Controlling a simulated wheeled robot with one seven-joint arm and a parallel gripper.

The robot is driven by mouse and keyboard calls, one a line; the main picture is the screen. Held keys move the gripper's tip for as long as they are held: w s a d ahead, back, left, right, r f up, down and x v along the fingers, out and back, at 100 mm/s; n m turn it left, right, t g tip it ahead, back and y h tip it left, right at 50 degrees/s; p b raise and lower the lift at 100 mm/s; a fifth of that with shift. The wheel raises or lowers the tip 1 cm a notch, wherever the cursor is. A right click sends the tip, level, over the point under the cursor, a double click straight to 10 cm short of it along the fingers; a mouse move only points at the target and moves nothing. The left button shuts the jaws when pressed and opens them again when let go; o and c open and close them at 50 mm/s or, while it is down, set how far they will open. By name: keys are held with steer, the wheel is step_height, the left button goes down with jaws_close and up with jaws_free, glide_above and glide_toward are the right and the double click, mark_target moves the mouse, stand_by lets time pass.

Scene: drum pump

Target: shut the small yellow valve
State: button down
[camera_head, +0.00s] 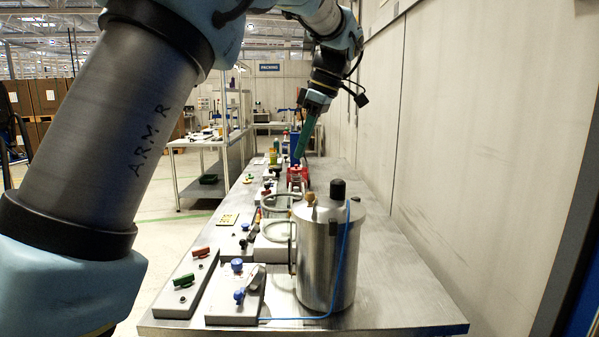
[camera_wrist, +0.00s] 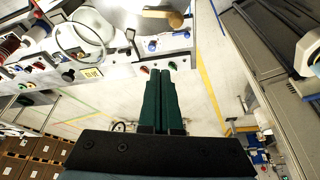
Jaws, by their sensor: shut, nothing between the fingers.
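My gripper (camera_head: 298,156) is in the head view over the far part of the metal bench, its green fingers pointing down. In the wrist view the two fingers (camera_wrist: 161,72) lie together, shut and empty. They point past the panel edge, with floor behind them. A small yellow item (camera_head: 273,158) stands far back on the bench, left of the fingers; it is too small to tell if it is the yellow valve. A yellow-tan handle (camera_wrist: 175,18) is at the top of the wrist view, apart from the fingers; I cannot tell what it belongs to.
A steel drum (camera_head: 320,260) with a black cap stands at the front right of the bench (camera_head: 400,300). Green (camera_head: 184,281), red (camera_head: 201,252) and blue (camera_head: 237,265) knobs sit on grey blocks at left. A handwheel (camera_head: 281,201) is behind the drum. A wall bounds the right.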

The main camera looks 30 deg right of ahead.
steer(key=shift+v, duration=1.75)
steer(key=shift+a, duration=0.1)
